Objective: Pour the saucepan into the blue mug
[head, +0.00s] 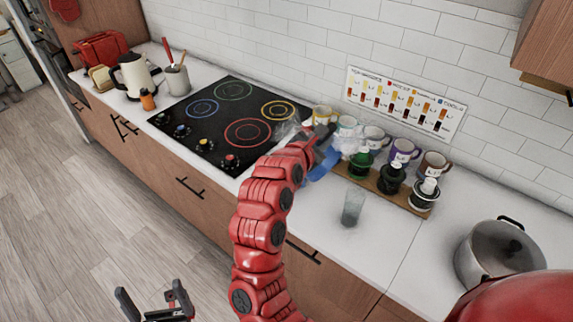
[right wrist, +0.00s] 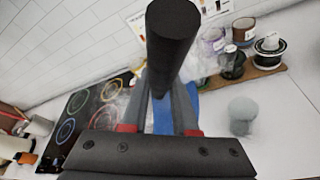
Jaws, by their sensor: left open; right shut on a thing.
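My right gripper (head: 318,142) is at the end of the red arm over the counter. In the right wrist view it (right wrist: 165,95) is shut on a thick black handle (right wrist: 174,35), which I take as the saucepan's. The pan body is not clear; whitish, see-through patches show on both sides of the gripper. A blue shape (head: 322,167), perhaps the blue mug, shows just below the right gripper and is partly hidden. It also shows in the right wrist view (right wrist: 205,108). I cannot tell whether pan and mug touch. My left gripper (head: 152,298) is open and empty over the floor.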

